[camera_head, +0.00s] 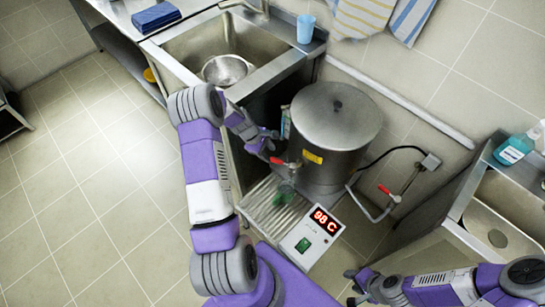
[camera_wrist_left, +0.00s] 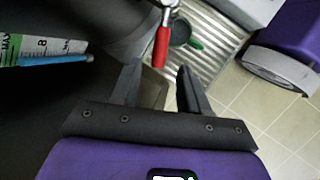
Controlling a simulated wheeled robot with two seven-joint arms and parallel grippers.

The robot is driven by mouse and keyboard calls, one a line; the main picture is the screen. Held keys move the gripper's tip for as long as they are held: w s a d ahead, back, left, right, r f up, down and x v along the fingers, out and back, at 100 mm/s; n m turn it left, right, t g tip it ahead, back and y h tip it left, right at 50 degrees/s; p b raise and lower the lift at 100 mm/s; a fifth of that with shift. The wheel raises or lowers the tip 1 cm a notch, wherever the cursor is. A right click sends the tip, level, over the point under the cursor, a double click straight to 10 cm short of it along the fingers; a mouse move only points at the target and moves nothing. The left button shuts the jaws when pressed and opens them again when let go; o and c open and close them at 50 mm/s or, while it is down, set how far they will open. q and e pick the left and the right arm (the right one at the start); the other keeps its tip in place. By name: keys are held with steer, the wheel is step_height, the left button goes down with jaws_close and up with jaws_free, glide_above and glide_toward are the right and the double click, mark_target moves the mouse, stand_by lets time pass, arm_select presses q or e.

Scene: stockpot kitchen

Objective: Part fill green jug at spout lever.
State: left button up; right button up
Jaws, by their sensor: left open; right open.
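The green jug (camera_head: 285,193) stands on the ribbed drip tray (camera_head: 262,212) under the stockpot's spout. It is partly hidden, and its green handle shows in the left wrist view (camera_wrist_left: 196,43). The red spout lever (camera_head: 277,160) is at the front of the steel stockpot (camera_head: 325,150); it also shows in the left wrist view (camera_wrist_left: 161,46). My left gripper (camera_head: 268,144) is open and close to the lever, which appears just beyond its fingertips (camera_wrist_left: 157,72) and not gripped. My right gripper (camera_head: 352,288) is open and empty at the lower right. The jug's fill level is not clear.
A display reading 98 C (camera_head: 312,236) sits right of the tray. A second red-handled valve (camera_head: 388,192) is on a pipe right of the pot. A sink with a bowl (camera_head: 228,69) lies behind left. A blue cup (camera_head: 305,29) stands at its edge.

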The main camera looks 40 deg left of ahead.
mark_target(274, 159)
arm_select(q)
steer(key=shift+b+x, duration=0.5)
steer(key=shift+x, duration=1.8)
steer(key=shift+r, duration=0.1)
steer(key=shift+c, duration=0.4)
jaws_close()
steer(key=shift+a, duration=0.1)
